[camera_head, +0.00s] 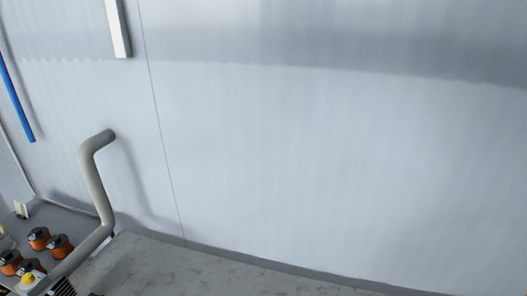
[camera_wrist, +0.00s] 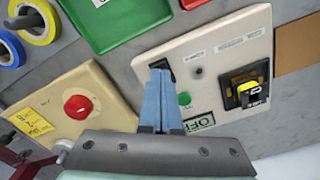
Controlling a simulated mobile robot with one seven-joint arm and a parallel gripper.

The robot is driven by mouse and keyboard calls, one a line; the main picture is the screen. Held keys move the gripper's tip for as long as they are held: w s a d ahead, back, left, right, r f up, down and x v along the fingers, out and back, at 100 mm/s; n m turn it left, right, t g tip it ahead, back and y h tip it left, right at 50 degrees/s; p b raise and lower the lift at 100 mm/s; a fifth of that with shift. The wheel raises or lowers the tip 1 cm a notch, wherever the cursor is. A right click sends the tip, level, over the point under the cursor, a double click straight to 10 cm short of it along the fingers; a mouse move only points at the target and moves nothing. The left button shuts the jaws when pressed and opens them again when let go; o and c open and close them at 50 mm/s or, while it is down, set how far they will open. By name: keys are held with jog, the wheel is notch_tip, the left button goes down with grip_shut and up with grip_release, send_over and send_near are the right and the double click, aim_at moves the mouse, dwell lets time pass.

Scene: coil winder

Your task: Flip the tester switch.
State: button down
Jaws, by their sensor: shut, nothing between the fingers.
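In the wrist view, the tester is a cream panel (camera_wrist: 222,47) with a black switch (camera_wrist: 162,64) at its left part. The panel also carries a green round button or lamp (camera_wrist: 184,98), a small dark round part, and a label (camera_wrist: 199,122) that seems to read OFF. A black and yellow item (camera_wrist: 247,90) sits in a dark socket at its right. My gripper (camera_wrist: 160,72) has its blue fingers together and empty, with the tips right at the switch and covering part of it. I cannot tell whether they touch it. The head view does not show the tester or my gripper.
In the wrist view, a cream box with a red knob (camera_wrist: 78,107) is on the left, and green (camera_wrist: 120,22) and red trays are above. The head view shows a pale wall (camera_head: 320,150), a grey bent pipe (camera_head: 97,185) and several orange coils (camera_head: 60,245).

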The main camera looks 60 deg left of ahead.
jog(key=shift+f+b, duration=0.5)
jog(key=shift+f, duration=0.25)
jog(key=shift+r, duration=0.1)
notch_tip(320, 180, up, 7)
jog(key=p, duration=0.7)
jog(key=shift+p, duration=0.3)
dwell(0.6)
